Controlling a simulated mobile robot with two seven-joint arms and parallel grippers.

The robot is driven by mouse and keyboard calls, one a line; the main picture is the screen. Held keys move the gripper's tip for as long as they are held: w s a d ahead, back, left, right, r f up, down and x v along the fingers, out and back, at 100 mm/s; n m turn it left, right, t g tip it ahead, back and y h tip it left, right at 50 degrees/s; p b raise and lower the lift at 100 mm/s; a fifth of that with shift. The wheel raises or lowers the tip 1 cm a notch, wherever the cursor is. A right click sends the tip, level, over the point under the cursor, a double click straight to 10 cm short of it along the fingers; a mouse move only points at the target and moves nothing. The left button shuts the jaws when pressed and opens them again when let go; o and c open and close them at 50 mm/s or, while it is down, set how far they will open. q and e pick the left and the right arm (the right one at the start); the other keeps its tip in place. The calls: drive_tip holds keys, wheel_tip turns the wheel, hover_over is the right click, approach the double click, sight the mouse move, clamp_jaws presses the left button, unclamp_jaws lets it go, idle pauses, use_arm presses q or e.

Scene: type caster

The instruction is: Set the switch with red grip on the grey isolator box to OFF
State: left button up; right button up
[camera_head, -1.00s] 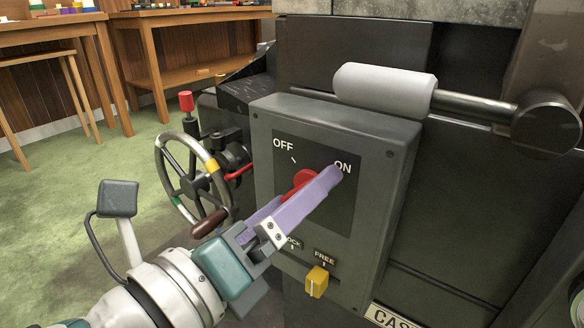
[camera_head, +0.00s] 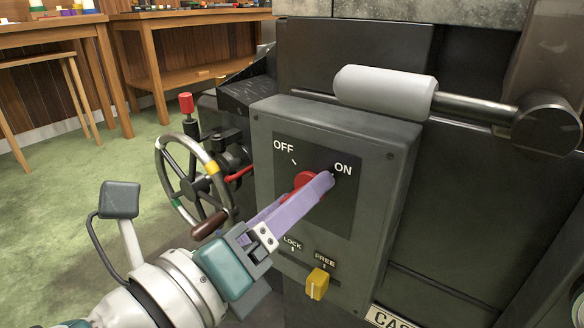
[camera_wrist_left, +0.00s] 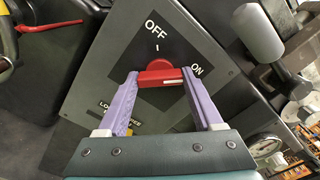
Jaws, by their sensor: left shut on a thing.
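The grey isolator box (camera_head: 375,205) has a dark plate marked OFF and ON. Its red grip (camera_head: 304,179) is mostly hidden behind my left fingers in the head view. In the left wrist view the red grip (camera_wrist_left: 160,77) lies across between the two purple fingers, and its end points toward the ON side. My left gripper (camera_head: 325,182) is shut on the red grip; it also shows in the left wrist view (camera_wrist_left: 161,84). My right gripper is not in view.
A yellow knob (camera_head: 317,283) marked LOCK and FREE sits below on the box. A handwheel (camera_head: 194,180) stands to the left. A white roller handle (camera_head: 385,91) on a metal bar juts out above the box.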

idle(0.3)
use_arm(q)
drive_tip(key=shift+n+p, duration=2.8)
drive_tip(key=shift+n, duration=6.1)
drive_tip(key=o, duration=1.4)
drive_tip(key=shift+c, duration=0.2)
